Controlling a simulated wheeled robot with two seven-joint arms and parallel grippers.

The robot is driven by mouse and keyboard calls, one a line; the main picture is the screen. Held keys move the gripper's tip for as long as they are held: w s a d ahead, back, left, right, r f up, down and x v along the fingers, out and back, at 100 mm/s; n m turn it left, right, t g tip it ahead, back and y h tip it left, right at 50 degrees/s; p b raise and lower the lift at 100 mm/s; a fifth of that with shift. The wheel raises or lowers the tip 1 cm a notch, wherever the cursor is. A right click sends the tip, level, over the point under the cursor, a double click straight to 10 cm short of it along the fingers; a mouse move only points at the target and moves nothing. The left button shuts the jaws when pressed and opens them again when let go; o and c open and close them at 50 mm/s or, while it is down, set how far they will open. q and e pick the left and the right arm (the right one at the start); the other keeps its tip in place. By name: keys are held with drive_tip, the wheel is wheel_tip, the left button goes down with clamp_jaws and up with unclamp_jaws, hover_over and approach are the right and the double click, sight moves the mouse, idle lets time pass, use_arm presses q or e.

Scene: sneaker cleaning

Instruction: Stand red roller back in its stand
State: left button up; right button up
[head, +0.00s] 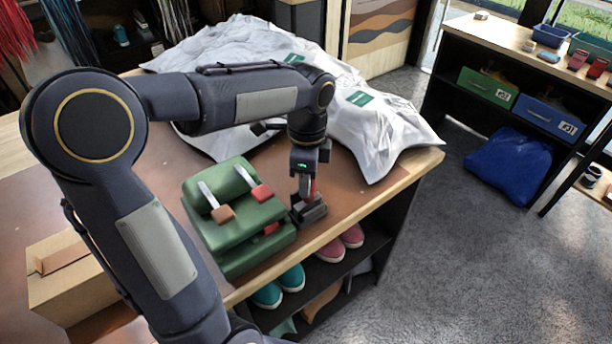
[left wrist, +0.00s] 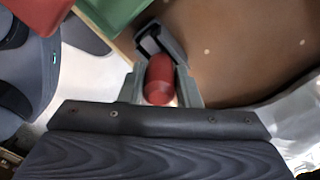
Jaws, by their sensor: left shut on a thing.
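My left gripper (head: 308,178) points down over the table, just right of the green holder. It is shut on the red roller (head: 313,187), which shows as a thin red strip below the jaws. In the left wrist view the roller (left wrist: 159,78) is a red cylinder between the grey fingers (left wrist: 161,92). A small dark grey stand-like piece (head: 311,212) is directly below the gripper near the table's front edge; it also shows beyond the roller in the left wrist view (left wrist: 172,45). I cannot tell whether the roller sits in it. My right gripper is out of view.
A green holder (head: 222,235) with white-handled brown and red blocks stands close left of the gripper. A crumpled white cloth (head: 385,135) covers the table's back. A cardboard box (head: 65,285) is at left. Shoes (head: 330,250) sit on the shelf below.

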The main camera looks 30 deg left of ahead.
use_arm(q)
drive_tip(key=shift+w+a, duration=0.1)
drive_tip(key=shift+a, duration=0.2)
idle(0.5)
drive_tip(key=o, duration=1.1)
drive_tip(key=shift+o, duration=0.2)
wheel_tip(320, 180, up, 8)
drive_tip(key=shift+w+f+p, duration=0.1)
drive_tip(key=shift+p, duration=0.25)
